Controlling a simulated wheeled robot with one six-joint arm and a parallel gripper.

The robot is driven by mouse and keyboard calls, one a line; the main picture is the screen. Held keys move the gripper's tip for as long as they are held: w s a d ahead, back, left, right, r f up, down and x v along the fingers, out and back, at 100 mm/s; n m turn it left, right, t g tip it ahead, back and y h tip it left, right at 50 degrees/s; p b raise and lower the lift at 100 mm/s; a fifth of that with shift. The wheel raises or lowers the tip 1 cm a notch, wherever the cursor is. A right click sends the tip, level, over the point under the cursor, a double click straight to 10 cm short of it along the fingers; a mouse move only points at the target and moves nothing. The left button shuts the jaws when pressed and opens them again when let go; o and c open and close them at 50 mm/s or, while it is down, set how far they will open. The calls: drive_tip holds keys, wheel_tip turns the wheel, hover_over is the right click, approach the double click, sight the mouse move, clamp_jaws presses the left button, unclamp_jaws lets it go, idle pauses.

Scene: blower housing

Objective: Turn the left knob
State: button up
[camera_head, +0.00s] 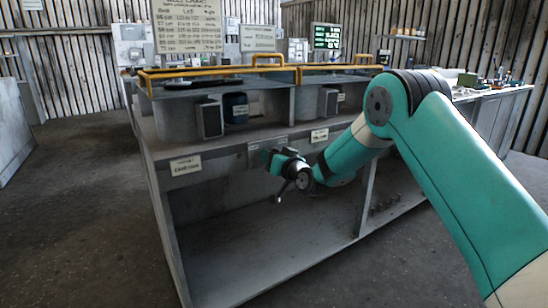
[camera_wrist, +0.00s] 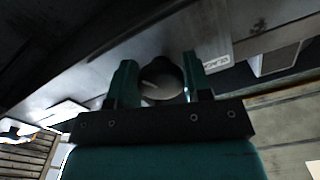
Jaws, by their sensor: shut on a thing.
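A round dark grey knob (camera_wrist: 163,82) with a pale mark on its face sits between the two teal fingers of my gripper (camera_wrist: 160,72) in the wrist view. The fingers are shut on it from both sides. In the camera_head view my gripper (camera_head: 270,156) is at the front panel of the grey bench (camera_head: 215,153), just under its upper edge. My gripper and wrist hide the knob there. I cannot tell from that view whether this is the left knob or see another one.
The bench has an open shelf (camera_head: 260,240) below the panel. Small labels (camera_head: 185,165) are on the front. Yellow rails (camera_head: 215,70) run along the top above grey housings (camera_head: 178,118). My teal arm covers the right side. The floor (camera_head: 75,210) at left is clear.

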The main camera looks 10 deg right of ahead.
drive_tip(key=shift+m, duration=0.5)
drive_tip(key=o, duration=0.9)
drive_tip(key=b+v, duration=0.6)
drive_tip(key=v, duration=1.1)
drive_tip(key=shift+s+d, duration=0.1)
drive_tip(key=shift+s, duration=0.05)
